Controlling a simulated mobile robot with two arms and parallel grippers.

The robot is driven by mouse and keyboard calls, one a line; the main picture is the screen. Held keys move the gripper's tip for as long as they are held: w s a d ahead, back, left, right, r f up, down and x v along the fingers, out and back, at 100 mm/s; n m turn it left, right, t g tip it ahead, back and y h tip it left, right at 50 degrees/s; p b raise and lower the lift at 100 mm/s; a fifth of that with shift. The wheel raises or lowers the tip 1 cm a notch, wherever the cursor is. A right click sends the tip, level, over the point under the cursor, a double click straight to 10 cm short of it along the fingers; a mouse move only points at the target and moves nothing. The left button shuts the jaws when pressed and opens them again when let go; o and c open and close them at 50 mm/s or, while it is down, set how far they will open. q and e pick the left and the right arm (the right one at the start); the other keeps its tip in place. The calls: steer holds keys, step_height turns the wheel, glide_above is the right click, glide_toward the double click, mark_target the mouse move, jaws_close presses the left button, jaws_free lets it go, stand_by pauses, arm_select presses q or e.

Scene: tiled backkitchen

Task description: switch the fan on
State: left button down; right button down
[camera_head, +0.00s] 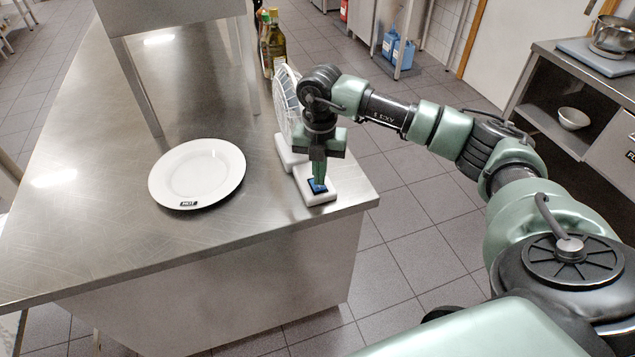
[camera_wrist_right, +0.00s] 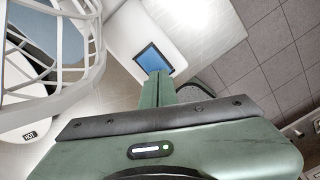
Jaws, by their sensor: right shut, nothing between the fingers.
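The white fan (camera_head: 287,104) stands near the right edge of the steel counter, partly hidden behind my right arm. Its cage (camera_wrist_right: 62,48) shows at the left of the right wrist view. In front of it lies a white switch base (camera_head: 322,192) with a blue button (camera_head: 315,186). The blue button also shows in the right wrist view (camera_wrist_right: 153,59). My right gripper (camera_head: 318,181) points down, shut and empty, with its fingertips at the button. I cannot tell whether they touch or press it. My left gripper is not in view.
A white plate (camera_head: 198,172) with a small black label lies on the steel counter (camera_head: 110,230), left of the fan. Bottles (camera_head: 274,45) stand behind the fan. A raised steel shelf (camera_head: 180,10) stands on the counter's far part. The counter's front middle is clear.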

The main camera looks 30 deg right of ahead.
steer(key=shift+s+f+b, duration=0.1)
steer(key=shift+f+b, duration=0.65)
steer(key=shift+f, duration=0.3)
stand_by(0.4)
steer(key=shift+r+p, duration=0.65)
steer(key=shift+r, duration=0.2)
steer(key=shift+r+p, duration=1.75)
steer(key=shift+r, duration=0.95)
